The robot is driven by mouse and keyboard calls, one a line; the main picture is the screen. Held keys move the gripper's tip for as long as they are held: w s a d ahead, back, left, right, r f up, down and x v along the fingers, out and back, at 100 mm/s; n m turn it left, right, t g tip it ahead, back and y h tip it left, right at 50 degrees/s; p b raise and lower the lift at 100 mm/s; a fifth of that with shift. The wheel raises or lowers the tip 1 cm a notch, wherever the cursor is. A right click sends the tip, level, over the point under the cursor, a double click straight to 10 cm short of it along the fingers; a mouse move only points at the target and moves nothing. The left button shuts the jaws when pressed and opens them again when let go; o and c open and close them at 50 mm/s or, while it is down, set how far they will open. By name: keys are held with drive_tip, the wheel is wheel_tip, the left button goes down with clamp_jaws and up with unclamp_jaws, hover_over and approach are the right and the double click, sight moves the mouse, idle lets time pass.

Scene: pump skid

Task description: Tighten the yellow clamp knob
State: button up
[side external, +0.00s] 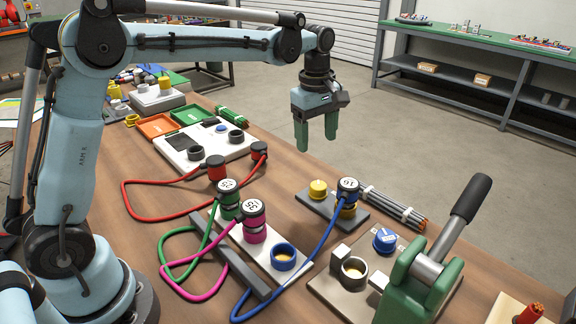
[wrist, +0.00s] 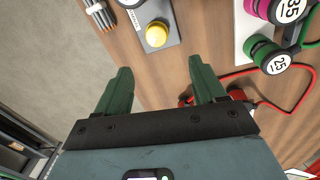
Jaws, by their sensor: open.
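The yellow clamp knob (side external: 318,188) is a small round knob on a dark grey base plate (side external: 327,207). In the wrist view the knob (wrist: 156,34) is near the top centre, ahead of the fingertips.
A bundle of dark rods (side external: 393,207) lies right of the plate. Plugs marked 25 (side external: 227,187) and 35 (side external: 253,207) stand to its left with loose cables. A blue knob (side external: 384,240) and a green lever clamp (side external: 425,285) are at the front right.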

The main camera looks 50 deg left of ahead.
sight(319, 185)
drive_tip(key=shift+n+g, duration=0.3)
drive_tip(key=shift+n, duration=0.6)
drive_tip(key=f, duration=0.4)
drive_tip(key=w+f, duration=0.1)
drive_tip(key=f, duration=0.8)
drive_tip(key=shift+w+f, duration=0.35)
drive_tip(key=shift+c, duration=0.4)
drive_tip(key=c, duration=1)
